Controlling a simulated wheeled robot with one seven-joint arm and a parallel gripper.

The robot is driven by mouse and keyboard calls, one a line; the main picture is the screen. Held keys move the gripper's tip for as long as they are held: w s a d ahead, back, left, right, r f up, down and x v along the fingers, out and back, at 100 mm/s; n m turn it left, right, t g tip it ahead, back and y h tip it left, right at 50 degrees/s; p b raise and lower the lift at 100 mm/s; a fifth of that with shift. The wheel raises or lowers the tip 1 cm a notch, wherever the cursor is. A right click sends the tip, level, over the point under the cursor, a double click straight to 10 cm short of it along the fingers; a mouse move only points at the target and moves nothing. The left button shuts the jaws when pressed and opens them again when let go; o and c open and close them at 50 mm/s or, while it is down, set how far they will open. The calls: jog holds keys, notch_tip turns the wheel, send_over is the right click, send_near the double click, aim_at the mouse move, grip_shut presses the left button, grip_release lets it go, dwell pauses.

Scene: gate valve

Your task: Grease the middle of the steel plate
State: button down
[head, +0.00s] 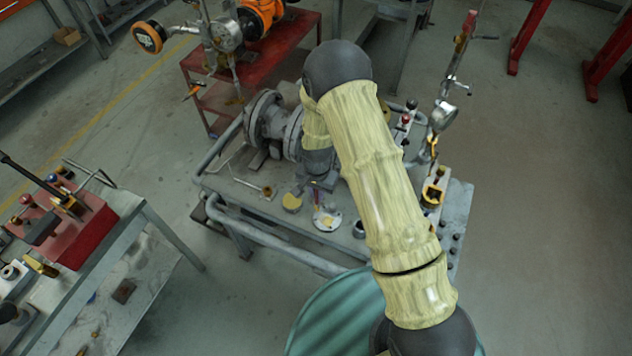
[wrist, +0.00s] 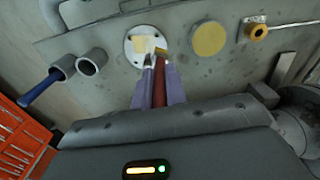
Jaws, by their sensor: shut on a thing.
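The steel plate (head: 335,225) is a pale round disc lying on the bench top. In the wrist view the plate (wrist: 133,55) has small holes round its rim and a pale cream patch over its middle. My gripper (wrist: 160,76) is shut on a brush with a red handle (wrist: 159,96). The brush's yellowish tip is over the plate's right part, beside the cream patch; I cannot tell whether it touches. A round yellow-topped pot (wrist: 208,38) stands right of the plate; it also shows in the head view (head: 291,203). My gripper (head: 319,190) is small there.
A flanged grey valve (head: 267,117) stands on the bench behind the plate. A brass-coloured ring (wrist: 257,31) lies beyond the pot. Two grey sockets (wrist: 92,61), one with a blue handle, are left of the plate. A railing (head: 265,232) runs along the bench edge.

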jog(key=shift+d+r+p, duration=0.1)
jog(key=shift+r+p, duration=0.85)
jog(key=shift+r, duration=0.9)
jog(key=shift+w, duration=0.1)
jog(key=shift+f, duration=0.1)
jog(key=d+f+n+b, duration=0.2)
jog(key=d+f+b, duration=0.1)
jog(key=d, duration=0.5)
jog(key=d+f+n+b, duration=0.2)
jog(key=d+f+b, duration=0.1)
jog(key=d, duration=0.5)
jog(key=shift+w+d, duration=0.15)
jog(key=shift+d, duration=0.15)
